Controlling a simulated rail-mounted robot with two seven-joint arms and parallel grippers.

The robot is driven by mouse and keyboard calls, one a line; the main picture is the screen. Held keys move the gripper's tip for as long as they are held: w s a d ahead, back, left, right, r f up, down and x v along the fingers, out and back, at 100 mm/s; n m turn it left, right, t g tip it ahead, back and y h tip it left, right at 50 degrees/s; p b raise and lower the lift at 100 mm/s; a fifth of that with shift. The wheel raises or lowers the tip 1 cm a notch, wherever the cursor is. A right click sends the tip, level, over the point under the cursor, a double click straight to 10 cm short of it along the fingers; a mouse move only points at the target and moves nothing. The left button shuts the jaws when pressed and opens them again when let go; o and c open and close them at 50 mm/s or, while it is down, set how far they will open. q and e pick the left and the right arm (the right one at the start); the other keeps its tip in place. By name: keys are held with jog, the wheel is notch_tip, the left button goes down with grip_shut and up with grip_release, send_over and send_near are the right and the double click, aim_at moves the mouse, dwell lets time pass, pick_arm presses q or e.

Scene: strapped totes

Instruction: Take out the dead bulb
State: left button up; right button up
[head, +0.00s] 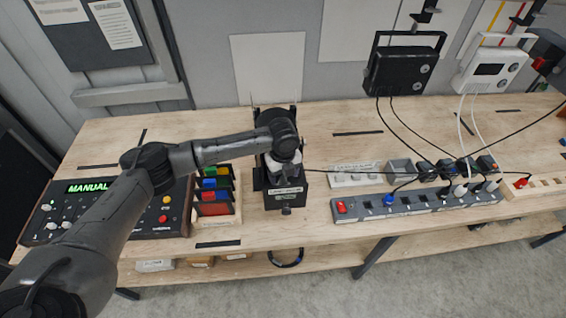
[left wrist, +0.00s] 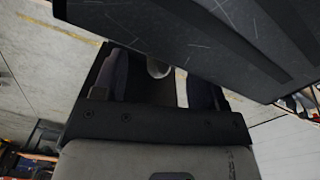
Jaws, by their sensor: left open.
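A black lamp housing (head: 286,197) with a pale label on its front stands on the bench in the middle of the head view. My left gripper (head: 284,170) is over its top and partly hidden by my own wrist. In the left wrist view the two dark fingers (left wrist: 158,82) are apart. A small pale round thing (left wrist: 158,68) shows between them; it may be the bulb, but I cannot tell, nor whether the fingers touch it. A dark scratched panel (left wrist: 225,35) fills the upper right there. My right gripper is not in view.
A control box reading MANUAL (head: 65,212) and a wooden rack of coloured pieces (head: 228,218) stand left of the housing. A grey power strip (head: 430,203) with plugs and cords lies to the right. Black and white devices (head: 402,70) are at the back wall.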

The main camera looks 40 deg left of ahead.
aim_at(283, 180)
pick_arm(q)
jog(key=shift+f, duration=1.5)
jog(key=shift+c, duration=0.4)
jog(key=c, duration=0.7)
jog(key=shift+o, duration=1.2)
jog(key=c, duration=0.5)
jog(key=shift+c, duration=0.2)
jog(key=shift+r, duration=0.15)
jog(key=shift+r+p, duration=0.35)
jog(key=shift+p, duration=0.25)
jog(key=shift+r+p, duration=2.05)
jog(key=shift+p, duration=0.15)
